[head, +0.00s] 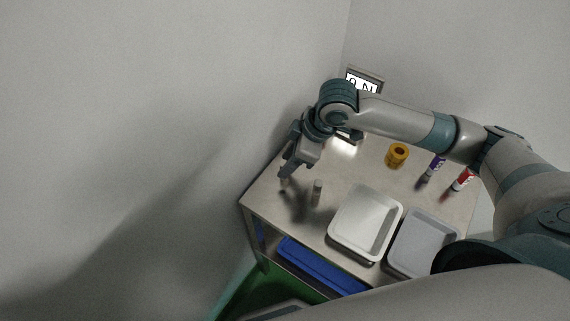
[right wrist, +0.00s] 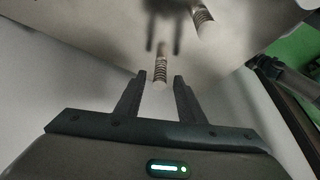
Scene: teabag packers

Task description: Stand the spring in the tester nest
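My right gripper (head: 285,175) hangs low over the table's far-left corner. In the right wrist view its two fingers (right wrist: 160,80) are apart. A small coiled spring (right wrist: 160,70) lies in line with the gap, at or just beyond the fingertips, with clear space on both sides. In the head view this spring (head: 284,183) is small and mostly hidden by the gripper. A second spring (right wrist: 203,18) stands nearby; it also shows upright in the head view (head: 317,190). The tester's display (head: 364,80) stands at the back; my arm hides its nest. My left gripper is out of view.
A white tray (head: 336,238) and a grey tray (head: 396,262) sit at the table's front right. A yellow ring-shaped part (head: 397,155), a purple marker (head: 433,168) and a red marker (head: 462,180) stand behind them. A blue bin (head: 318,266) is on the shelf below.

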